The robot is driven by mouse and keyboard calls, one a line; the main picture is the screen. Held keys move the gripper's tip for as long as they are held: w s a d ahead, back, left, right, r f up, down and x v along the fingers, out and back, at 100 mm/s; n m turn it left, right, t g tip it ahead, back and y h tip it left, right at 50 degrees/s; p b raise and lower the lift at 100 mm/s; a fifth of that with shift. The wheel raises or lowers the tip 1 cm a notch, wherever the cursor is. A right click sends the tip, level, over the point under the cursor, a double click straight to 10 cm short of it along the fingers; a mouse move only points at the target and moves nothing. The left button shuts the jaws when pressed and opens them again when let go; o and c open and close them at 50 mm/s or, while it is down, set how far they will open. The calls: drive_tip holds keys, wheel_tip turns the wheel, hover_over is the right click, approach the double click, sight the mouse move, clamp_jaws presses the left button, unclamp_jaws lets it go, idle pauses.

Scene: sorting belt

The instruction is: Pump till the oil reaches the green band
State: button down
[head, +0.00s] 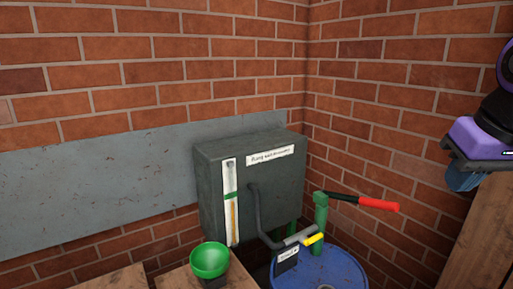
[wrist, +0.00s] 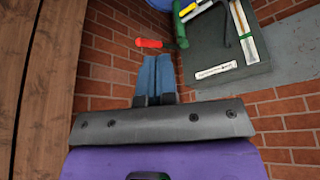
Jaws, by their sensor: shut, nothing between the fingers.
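A dark grey tank (head: 215,165) stands in the brick corner with a white sight gauge (head: 229,175) on its front. The gauge has a green band (head: 230,196), and an amber oil column (head: 234,222) shows below it, its top seeming close under the band. A green hand pump (head: 320,225) stands on a blue drum (head: 340,272), its red-ended handle (head: 378,204) pointing right. My gripper (head: 463,181) is shut and empty, up and right of the handle, apart from it. In the wrist view its blue fingers (wrist: 157,60) are together, with the red handle (wrist: 148,43) beyond them.
A dark pipe (head: 257,215) runs from the tank to a spout with a yellow lever (head: 313,239) and a small tag. A green funnel (head: 210,260) sits in front of the tank. Wooden surfaces (head: 485,245) lie at right and lower left. Brick walls close the corner.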

drive_tip(key=shift+t, duration=0.5)
drive_tip(key=s, duration=0.1)
drive_tip(key=s+f, duration=0.1)
drive_tip(key=s, duration=0.1)
drive_tip(key=s+f, duration=0.1)
drive_tip(key=s, duration=0.1)
drive_tip(key=shift+s+a, duration=0.15)
drive_tip(key=shift+a, duration=0.1)
drive_tip(key=w+d+r+n+g+h, duration=0.1)
drive_tip(key=w+r+n+g+h, duration=0.2)
drive_tip(key=w+n, duration=1.25)
drive_tip(key=w+d+f+n+g, duration=0.1)
drive_tip(key=w+f+n, duration=0.4)
drive_tip(key=w, duration=0.7)
drive_tip(key=w+d+f+n+g, duration=0.1)
drive_tip(key=w+f+n+g, duration=0.2)
drive_tip(key=w, duration=1)
wheel_tip(320, 180, down, 4)
drive_tip(key=shift+d+r+n+h, duration=0.2)
drive_tip(key=shift+d+n+h, duration=0.2)
drive_tip(key=shift+n, duration=0.45)
drive_tip(key=shift+f, duration=0.1)
